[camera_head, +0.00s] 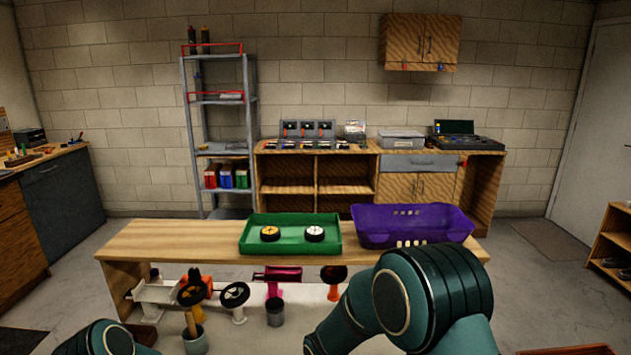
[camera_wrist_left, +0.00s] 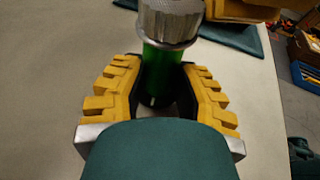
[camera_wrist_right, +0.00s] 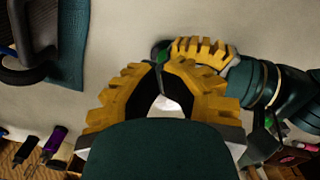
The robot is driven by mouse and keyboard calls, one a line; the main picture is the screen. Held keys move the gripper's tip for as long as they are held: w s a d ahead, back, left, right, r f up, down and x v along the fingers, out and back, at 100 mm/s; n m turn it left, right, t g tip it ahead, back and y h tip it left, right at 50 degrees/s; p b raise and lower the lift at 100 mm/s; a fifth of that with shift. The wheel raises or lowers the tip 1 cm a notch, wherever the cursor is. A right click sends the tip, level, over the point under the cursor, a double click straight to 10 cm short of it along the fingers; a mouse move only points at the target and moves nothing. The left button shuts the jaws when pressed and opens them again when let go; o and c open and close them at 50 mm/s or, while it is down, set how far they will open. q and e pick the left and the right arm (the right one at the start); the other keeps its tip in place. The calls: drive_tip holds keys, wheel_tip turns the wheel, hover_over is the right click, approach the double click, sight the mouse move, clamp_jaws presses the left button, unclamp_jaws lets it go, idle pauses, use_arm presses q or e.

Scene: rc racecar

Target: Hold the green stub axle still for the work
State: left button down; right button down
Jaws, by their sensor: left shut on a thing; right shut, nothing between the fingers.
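In the left wrist view the green stub axle (camera_wrist_left: 160,82) stands between the yellow-padded fingers of my left gripper (camera_wrist_left: 165,68), which is shut on it. A silver knurled round piece (camera_wrist_left: 171,22) sits at the axle's far end, partly cut off by the top edge. In the right wrist view my right gripper (camera_wrist_right: 160,70) is shut and empty. Its fingertips are close to the left gripper's yellow fingers, where a small dark green part shows; I cannot tell if they touch. The head view does not show the grippers or the axle.
A green tray (camera_head: 250,243) with two wheels and a purple basket (camera_head: 412,238) stand on the raised wooden shelf (camera_head: 175,240). Several car parts and a grey cup (camera_head: 195,341) stand below it on the pale table. A teal mat (camera_wrist_right: 68,62) lies left in the right wrist view.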

drive_tip(key=shift+s+a, duration=0.15)
drive_tip(key=shift+a, duration=0.3)
drive_tip(key=shift+s+a, duration=0.2)
drive_tip(key=shift+a, duration=0.35)
drive_tip(key=shift+s, duration=0.15)
wheel_tip(320, 180, up, 6)
drive_tip(key=shift+s, duration=0.25)
drive_tip(key=c, duration=1.7)
unclamp_jaws()
drive_tip(key=shift+w+d, duration=0.15)
drive_tip(key=shift+w, duration=0.05)
clamp_jaws()
wheel_tip(320, 180, down, 6)
drive_tip(key=w+d, duration=0.1)
drive_tip(key=d, duration=0.1)
drive_tip(key=shift+w+d+h, duration=0.2)
drive_tip(key=shift+w+h, duration=0.1)
